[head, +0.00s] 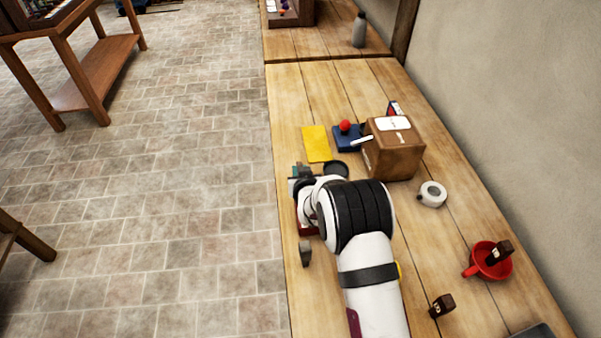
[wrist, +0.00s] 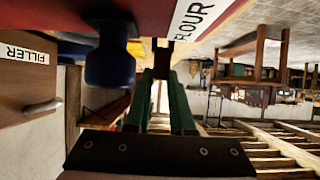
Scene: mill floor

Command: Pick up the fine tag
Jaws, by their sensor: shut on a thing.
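My gripper shows in the wrist view (wrist: 162,90), its green fingers shut on a small dark thing (wrist: 162,60) at their tips. No lettering on that thing can be read, so I cannot confirm that it is the fine tag. In the head view my arm hides most of the gripper, low at the left edge of the bench. Two small dark brown blocks with pale marks show in the head view: one (head: 441,305) on the bench, one (head: 499,252) in a red funnel-like dish (head: 480,271). Their marks are too small to read.
A red body labelled FLOUR (wrist: 150,15) with a blue knob (wrist: 110,65) is close to the fingers.

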